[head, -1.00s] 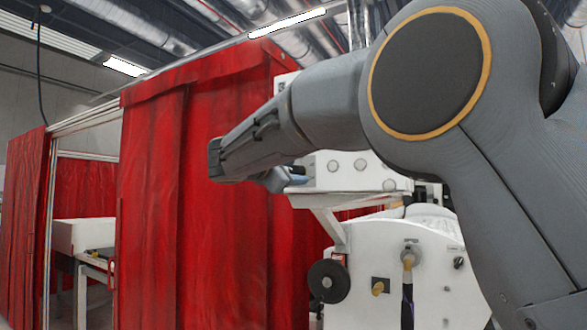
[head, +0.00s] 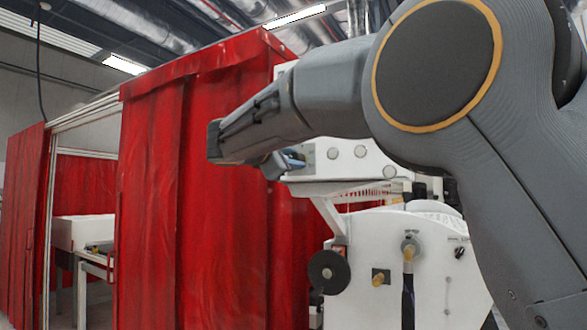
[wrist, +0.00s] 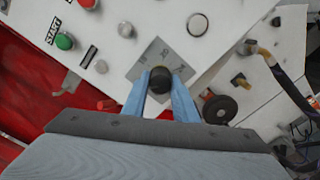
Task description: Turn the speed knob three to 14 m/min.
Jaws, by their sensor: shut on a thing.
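In the wrist view a dark round knob (wrist: 160,76) sits on a diamond-looking grey scale plate (wrist: 147,58) on a white panel. Figures show on the plate, one looking like 20, but the rest are too small to read. My gripper (wrist: 160,84) has its two blue fingers on either side of the knob, shut on it. The knob's pointer cannot be made out. In the head view my gripper (head: 280,165) is partly hidden by my own wrist, in front of the white control box (head: 345,160); the knob is hidden there.
A green START button (wrist: 65,41) and a red button (wrist: 88,3) lie up and left on the panel in the wrist view. A black handwheel (head: 329,272) and a yellowish fitting (head: 409,250) stick out below. Red curtains (head: 220,150) hang left of the machine.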

